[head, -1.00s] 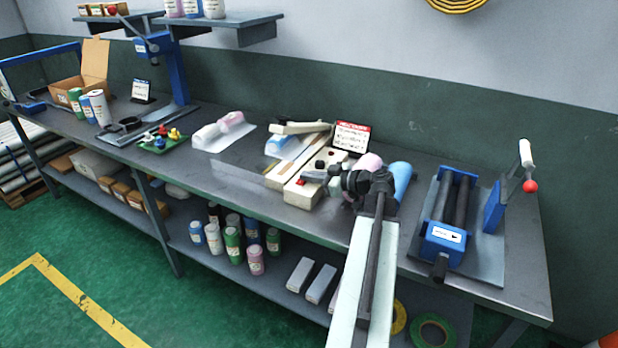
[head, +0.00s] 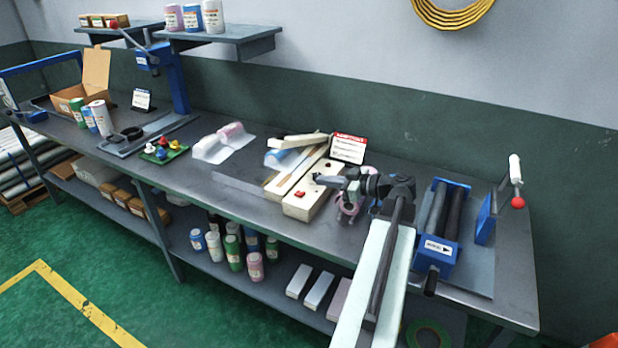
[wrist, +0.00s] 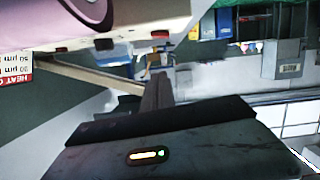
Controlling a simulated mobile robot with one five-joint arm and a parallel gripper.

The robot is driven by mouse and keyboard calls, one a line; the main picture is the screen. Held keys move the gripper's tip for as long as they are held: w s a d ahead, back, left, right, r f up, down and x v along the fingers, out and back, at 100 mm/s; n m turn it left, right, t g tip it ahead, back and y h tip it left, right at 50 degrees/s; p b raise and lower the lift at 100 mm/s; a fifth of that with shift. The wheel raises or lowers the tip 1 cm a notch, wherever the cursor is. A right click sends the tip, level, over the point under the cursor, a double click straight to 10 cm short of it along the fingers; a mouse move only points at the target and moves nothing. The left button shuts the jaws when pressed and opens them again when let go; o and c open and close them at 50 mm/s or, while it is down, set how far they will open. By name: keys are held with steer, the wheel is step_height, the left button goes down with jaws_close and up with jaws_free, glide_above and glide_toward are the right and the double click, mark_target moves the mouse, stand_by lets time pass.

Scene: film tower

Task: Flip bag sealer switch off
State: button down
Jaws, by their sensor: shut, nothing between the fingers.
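In the wrist view, my gripper (wrist: 157,92) points toward the cream sealer body (wrist: 125,48), which runs along the top. A small red part (wrist: 160,34) shows there; I cannot tell if it is the switch.
A red-and-white sign (head: 348,148) stands behind the sealer. A blue roller machine (head: 436,253) with a red-knobbed lever (head: 517,202) is on the right. Wrapped packs (head: 222,143) lie to the left.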

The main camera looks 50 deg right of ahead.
steer(key=shift+v, duration=1.75)
steer(key=w+a+n+g+y+p, duration=0.2)
steer(key=w+a+n+y, duration=0.25)
steer(key=w+a, duration=1)
steer(key=w+a+f+n+g+y, duration=0.1)
steer(key=w+a+n+g, duration=0.2)
steer(key=a, duration=0.8)
steer(key=w+a+f+g+y, duration=0.15)
steer(key=w+a, duration=0.25)
steer(key=a, duration=0.6)
steer(key=s+a+f+g+h+p, duration=0.15)
steer(key=a+f+g, duration=0.25)
steer(key=a, duration=0.7)
steer(key=s+a+f+g+h+p, duration=0.15)
steer(key=a+f+g, duration=0.3)
steer(key=a, duration=0.75)
steer(key=s+d+f+m+h, duration=0.3)
steer(key=d+m+h, duration=0.4)
steer(key=m, duration=0.4)
steer(key=shift+s+d+b, duration=0.3)
steer(key=shift+s+d, duration=0.05)
steer(key=shift+s, duration=0.05)
